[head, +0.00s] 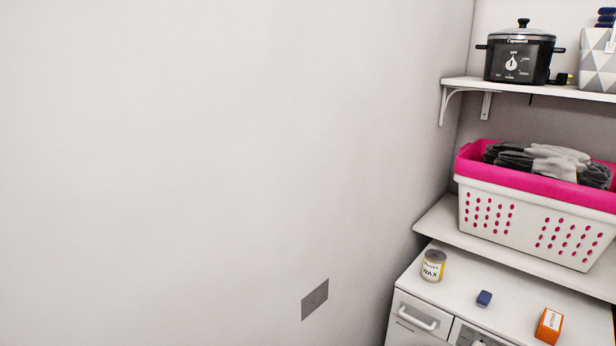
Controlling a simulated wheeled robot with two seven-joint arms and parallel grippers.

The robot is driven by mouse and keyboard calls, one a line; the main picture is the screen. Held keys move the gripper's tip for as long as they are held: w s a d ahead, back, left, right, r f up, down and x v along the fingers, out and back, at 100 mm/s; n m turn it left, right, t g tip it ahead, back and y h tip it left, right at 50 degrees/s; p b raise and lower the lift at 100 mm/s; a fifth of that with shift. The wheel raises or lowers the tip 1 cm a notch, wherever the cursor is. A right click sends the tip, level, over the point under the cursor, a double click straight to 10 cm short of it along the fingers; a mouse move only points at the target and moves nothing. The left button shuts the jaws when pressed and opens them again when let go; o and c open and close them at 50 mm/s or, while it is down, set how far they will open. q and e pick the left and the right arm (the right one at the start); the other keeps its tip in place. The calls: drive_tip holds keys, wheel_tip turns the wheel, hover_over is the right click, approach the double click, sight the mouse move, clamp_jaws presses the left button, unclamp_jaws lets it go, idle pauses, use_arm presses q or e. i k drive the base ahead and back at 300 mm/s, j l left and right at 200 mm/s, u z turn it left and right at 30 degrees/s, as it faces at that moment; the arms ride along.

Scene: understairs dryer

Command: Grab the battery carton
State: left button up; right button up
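A small orange carton (549,325) with a pale label stands on the white dryer top (465,297) at the lower right of the head view. Its print is too small to read, but it is the only carton-like box on the dryer and looks like the battery carton. Neither of my grippers shows in this view.
A wax tin (433,265) and a small blue block (484,298) stand on the dryer left of the carton. A pink and white laundry basket (530,222) sits on a low shelf behind. A slow cooker (519,55) stands on the upper shelf.

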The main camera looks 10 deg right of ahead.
sight(549, 327)
drive_tip(key=z, duration=0.4)
drive_tip(key=k+z, duration=0.1)
drive_tip(key=z, duration=0.35)
drive_tip(key=k+z, duration=0.1)
drive_tip(key=z, duration=0.7)
drive_tip(key=i+j, duration=0.2)
drive_tip(key=i, duration=0.15)
